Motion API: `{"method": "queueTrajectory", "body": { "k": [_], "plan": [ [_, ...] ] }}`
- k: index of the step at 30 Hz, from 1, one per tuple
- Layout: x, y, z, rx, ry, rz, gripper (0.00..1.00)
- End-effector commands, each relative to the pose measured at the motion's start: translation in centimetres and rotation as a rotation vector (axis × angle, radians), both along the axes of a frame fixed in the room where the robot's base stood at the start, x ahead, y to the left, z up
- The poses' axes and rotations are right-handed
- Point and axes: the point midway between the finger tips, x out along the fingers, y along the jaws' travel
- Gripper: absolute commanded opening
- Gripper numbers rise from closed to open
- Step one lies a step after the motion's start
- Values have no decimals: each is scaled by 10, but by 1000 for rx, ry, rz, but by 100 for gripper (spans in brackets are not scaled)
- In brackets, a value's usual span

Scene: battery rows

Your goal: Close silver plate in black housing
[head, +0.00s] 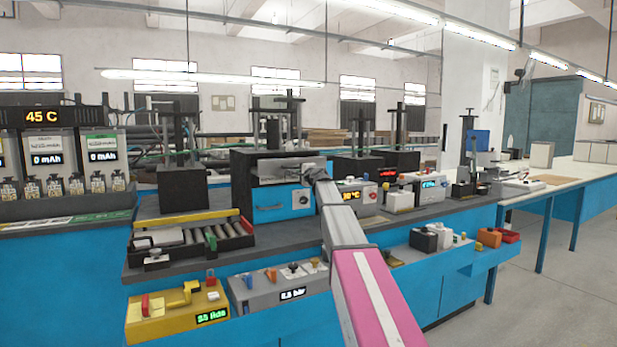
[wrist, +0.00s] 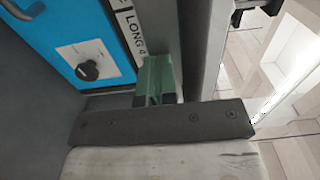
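The black housing (head: 241,173) stands on the bench in the middle of the head view, with a blue front panel (head: 270,207). A silver plate (head: 275,173) sits at the upper opening of its front and appears to jut outward. My gripper (head: 316,173) is at the plate's right end, small and partly merged with it. The wrist view shows the blue panel (wrist: 72,35) with a black knob (wrist: 88,70) close by on the left. My gripper (wrist: 155,100) is mostly hidden there behind a dark screwed bar, with a green piece by its tips. Its finger opening is unclear.
A roller tray (head: 195,240) lies left of the housing. A yellow box (head: 178,312) and a grey box (head: 280,285) sit in front, below the bench top. Devices with displays (head: 357,197) stand to the right. Open floor (head: 540,290) shows at far right.

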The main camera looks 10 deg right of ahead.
Motion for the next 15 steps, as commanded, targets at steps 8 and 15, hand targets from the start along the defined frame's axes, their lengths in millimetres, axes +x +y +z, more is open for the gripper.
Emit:
{"method": "queueTrajectory", "body": {
  "k": [8,15],
  "plan": [
    [68,20,0,0,1,0,0],
    [97,30,0,-1,0,-1,0]
  ]
}}
